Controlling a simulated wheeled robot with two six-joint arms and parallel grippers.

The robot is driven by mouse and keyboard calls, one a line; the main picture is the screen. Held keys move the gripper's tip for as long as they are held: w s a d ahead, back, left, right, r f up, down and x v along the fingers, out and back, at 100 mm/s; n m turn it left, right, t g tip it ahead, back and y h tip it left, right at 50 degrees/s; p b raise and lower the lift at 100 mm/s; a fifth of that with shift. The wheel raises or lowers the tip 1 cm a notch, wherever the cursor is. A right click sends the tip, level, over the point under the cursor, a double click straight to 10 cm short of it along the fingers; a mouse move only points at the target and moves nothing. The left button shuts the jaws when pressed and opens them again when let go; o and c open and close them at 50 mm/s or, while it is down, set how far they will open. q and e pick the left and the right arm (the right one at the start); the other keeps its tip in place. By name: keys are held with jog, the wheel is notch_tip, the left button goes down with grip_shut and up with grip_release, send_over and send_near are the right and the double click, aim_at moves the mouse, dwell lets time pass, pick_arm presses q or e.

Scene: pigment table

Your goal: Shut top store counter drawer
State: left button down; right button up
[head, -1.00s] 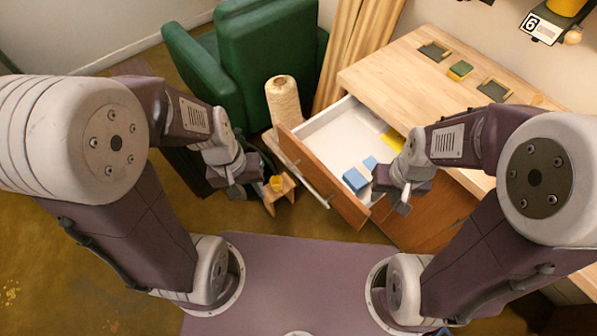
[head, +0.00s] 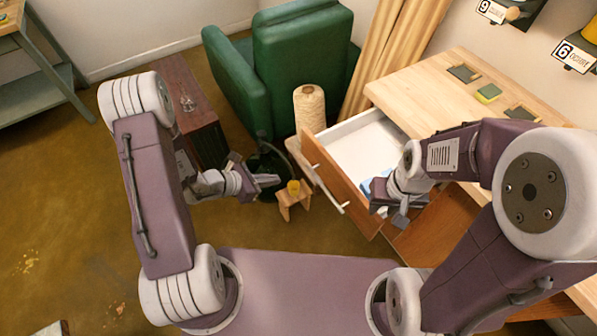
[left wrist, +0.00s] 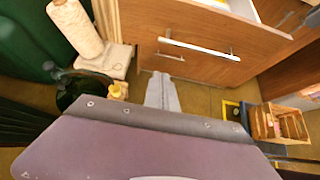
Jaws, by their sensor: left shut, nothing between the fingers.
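The top drawer of the wooden store counter (head: 440,85) stands open. Its wooden front (head: 340,187) faces lower left, with a pale bar handle (head: 327,190), and its white inside (head: 362,140) shows. Blue items (head: 372,182) lie in it, partly hidden by my right arm. In the left wrist view, the drawer front (left wrist: 225,32) and its handle (left wrist: 198,47) are ahead. My left gripper (head: 268,180) is shut and empty, apart from the drawer front and to its left; its fingers also show in the left wrist view (left wrist: 162,92). My right gripper (head: 400,219) hangs at the drawer's near end; its jaws are unclear.
A small wooden stool (head: 293,199) with a yellow object on top stands between my left gripper and the drawer. A thread cone (head: 309,108), a dark bin and a green armchair (head: 300,60) are behind. A wooden crate (left wrist: 279,122) lies right in the left wrist view.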

jog(key=shift+f, duration=0.15)
jog(key=shift+r+p, duration=0.4)
jog(key=shift+r, duration=0.05)
pick_arm(q)
jog(key=w+d+f, duration=0.3)
jog(key=w+d, duration=0.3)
jog(key=d, duration=0.2)
jog(key=shift+f, duration=0.3)
